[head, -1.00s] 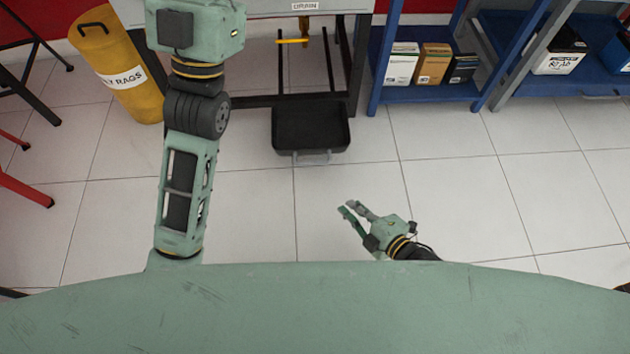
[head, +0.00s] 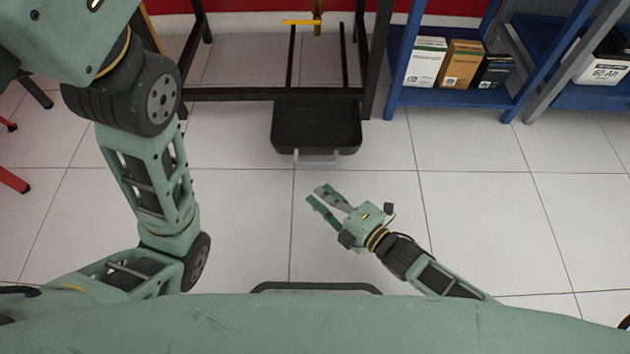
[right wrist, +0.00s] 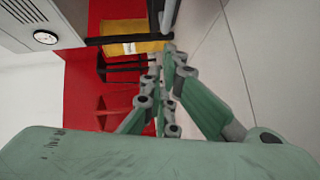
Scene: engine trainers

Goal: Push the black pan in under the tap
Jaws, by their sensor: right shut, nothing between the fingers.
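The black pan (head: 316,125) lies on the tiled floor, its back edge close to the dark stand's lower crossbar. Its grey handle (head: 316,161) faces me. The brass tap (head: 318,14) with a yellow lever shows at the top of the head view, behind the pan and over the stand's opening. My right gripper (head: 319,196) is shut and empty, in front of the pan's handle and apart from it in the picture. Its fingers also show in the right wrist view (right wrist: 168,60). My left arm rises at the left of the head view; its gripper is out of frame.
The dark stand (head: 230,94) has legs on both sides of the pan. A blue shelf (head: 400,95) with boxes stands to the right. Open tiled floor lies in front of the pan and to the right. The yellow bin (right wrist: 130,30) shows in the right wrist view.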

